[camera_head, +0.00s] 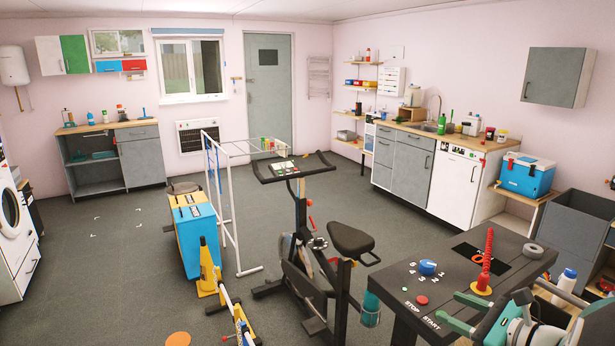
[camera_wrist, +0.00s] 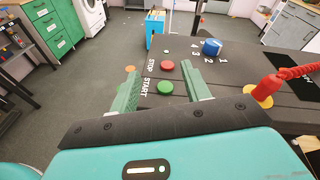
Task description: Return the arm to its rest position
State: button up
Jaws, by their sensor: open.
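My gripper (camera_head: 464,312) is at the lower right in the head view, over the near right part of the dark worktable (camera_head: 455,262). Its green fingers are spread apart with nothing between them. In the wrist view, the gripper (camera_wrist: 160,84) points over the table's edge, with the green START button (camera_wrist: 165,88) and the red STOP button (camera_wrist: 167,65) showing between and beyond the fingers. I cannot tell whether it touches the table. The rest of my arm is mostly cut off at the picture's lower right corner.
A blue dial (camera_head: 428,267), a red coiled cord on a yellow base (camera_head: 481,290) and a grey tape roll (camera_head: 533,251) are on the worktable. A white bottle (camera_head: 564,285) stands beside it. An exercise bike (camera_head: 330,260) is to the left. Open floor (camera_head: 130,260) lies farther left.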

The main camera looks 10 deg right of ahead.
jog(key=s+a+n+g+y, duration=0.25)
jog(key=a+n+g, duration=0.85)
jog(key=a, duration=0.9)
jog(key=s+a+r+n+t+h, duration=0.1)
jog(key=s+a+n+h, duration=0.4)
jog(key=n, duration=1.2)
jog(key=s+t+h, duration=0.1)
jog(key=s+h, duration=0.1)
jog(key=h, duration=0.1)
jog(key=shift+a+r+n, duration=0.2)
jog(key=shift+r+n, duration=0.1)
jog(key=shift+r, duration=0.1)
jog(key=shift+s+d, duration=0.1)
jog(key=shift+s, duration=0.05)
